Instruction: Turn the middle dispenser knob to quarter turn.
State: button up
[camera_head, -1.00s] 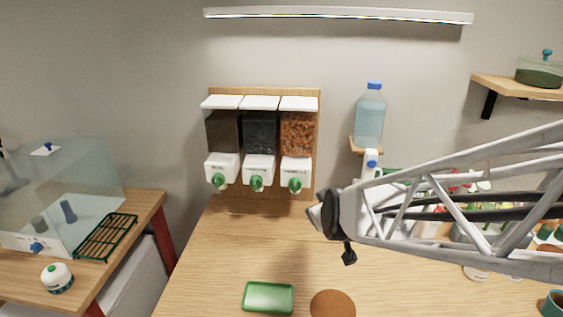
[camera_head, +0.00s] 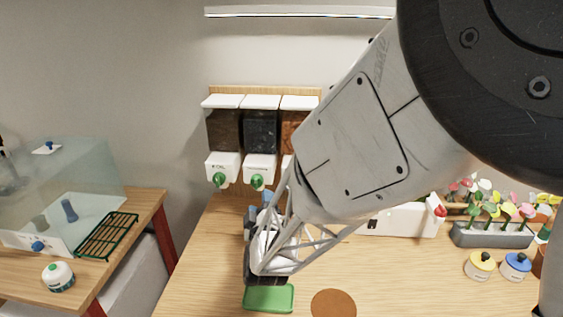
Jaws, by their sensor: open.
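The wall dispenser has three bins on a wooden backboard (camera_head: 262,90). The middle dispenser (camera_head: 259,167) holds dark material and has a green knob (camera_head: 257,182) on its white front. The left dispenser (camera_head: 221,167) has a similar green knob (camera_head: 219,180). The right dispenser (camera_head: 299,101) is mostly hidden by my arm, its knob out of sight. My gripper (camera_head: 250,225) is open in front of and below the middle and right dispensers, above the wooden counter. It looks apart from the middle knob, though the exact gap is hard to judge.
A green tray (camera_head: 268,298) and a round brown disc (camera_head: 333,306) lie at the counter's front. A flower planter (camera_head: 492,235), yellow-lidded jar (camera_head: 480,265) and blue-lidded jar (camera_head: 515,266) stand right. A glass tank (camera_head: 60,190) and green rack (camera_head: 107,235) sit on the left table.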

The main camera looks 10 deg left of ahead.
aim_at(256, 186)
jog(key=shift+s+a+f+n+t, duration=0.3)
jog(key=shift+a+t, duration=0.1)
jog(key=shift+a, duration=0.15)
jog(key=shift+w, duration=0.15)
jog(key=shift+x, duration=3.85)
jog(key=shift+c, duration=0.3)
jog(key=c, duration=0.8)
jog(key=shift+c, duration=0.2)
